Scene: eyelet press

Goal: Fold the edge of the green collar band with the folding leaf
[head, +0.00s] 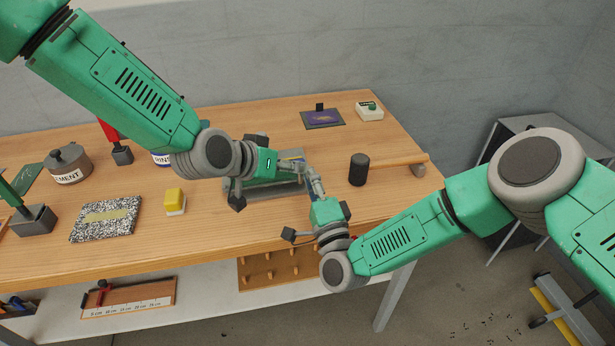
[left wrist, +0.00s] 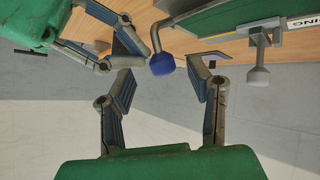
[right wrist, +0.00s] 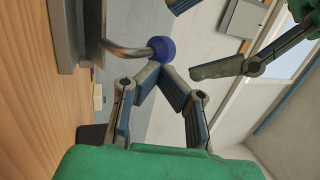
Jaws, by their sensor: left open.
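A blue ball knob on a bent metal rod shows in the left wrist view (left wrist: 162,64) and the right wrist view (right wrist: 160,48). It joins a grey metal fixture (head: 262,191) on the bench, mostly hidden by my arms in the head view. A flat green strip (left wrist: 235,20) lies along metal in the left wrist view; I cannot tell whether it is the collar band. My left gripper (left wrist: 160,75) is open, fingers spread either side of the knob in that picture. My right gripper (right wrist: 160,71) has its fingertips together at the knob's near side; contact is unclear.
A yellow-topped block (head: 175,200), a speckled pad (head: 106,218) and a grey pot (head: 68,163) stand left on the bench. A black cylinder (head: 358,169) stands right of the fixture.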

